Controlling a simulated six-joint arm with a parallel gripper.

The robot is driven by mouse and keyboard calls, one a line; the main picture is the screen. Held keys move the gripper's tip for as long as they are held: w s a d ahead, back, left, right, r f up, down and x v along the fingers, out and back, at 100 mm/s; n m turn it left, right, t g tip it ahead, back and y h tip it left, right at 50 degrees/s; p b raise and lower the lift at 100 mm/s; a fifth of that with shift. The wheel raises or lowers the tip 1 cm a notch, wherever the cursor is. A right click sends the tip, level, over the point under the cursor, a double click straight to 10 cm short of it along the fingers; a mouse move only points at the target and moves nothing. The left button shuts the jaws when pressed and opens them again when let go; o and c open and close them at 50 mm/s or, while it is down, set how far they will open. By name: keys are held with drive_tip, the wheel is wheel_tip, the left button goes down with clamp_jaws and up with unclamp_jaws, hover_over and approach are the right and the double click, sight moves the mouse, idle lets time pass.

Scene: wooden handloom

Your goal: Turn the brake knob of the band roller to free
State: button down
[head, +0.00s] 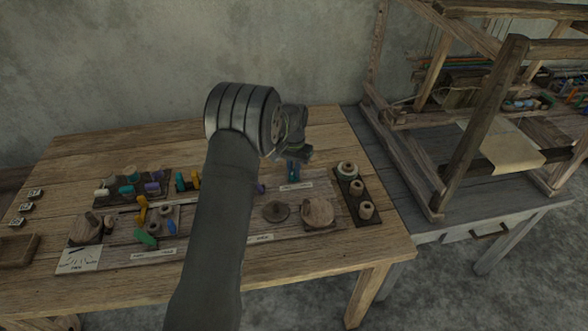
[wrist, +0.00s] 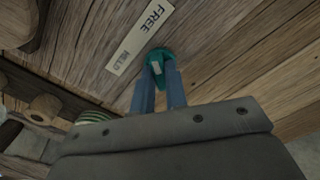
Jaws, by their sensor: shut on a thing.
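The teal brake knob (wrist: 158,54) shows in the wrist view between the blue fingertips of my gripper (wrist: 158,78). My gripper is shut on it. A pale mark shows on the knob; I cannot tell which word it points to. A white label (wrist: 139,38) reading FREE and HELD lies beside the knob. In the head view my gripper (head: 293,170) reaches down to the board just behind a small white label (head: 297,186). The knob is mostly hidden there by the fingers. I cannot make out the band roller clearly.
A dark tray with several spools (head: 357,188) stands just right of my gripper. Round wooden discs (head: 318,212) lie in front. Several coloured pieces (head: 142,210) and a paper card (head: 79,260) are at the left. The loom (head: 480,130) stands at the right.

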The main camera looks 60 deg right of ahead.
drive_tip(key=shift+m, duration=0.5)
drive_tip(key=shift+d+r, duration=0.1)
drive_tip(key=c, duration=1.4)
unclamp_jaws()
drive_tip(key=shift+c, duration=0.2)
wheel_tip(320, 180, up, 17)
drive_tip(key=shift+r, duration=0.15)
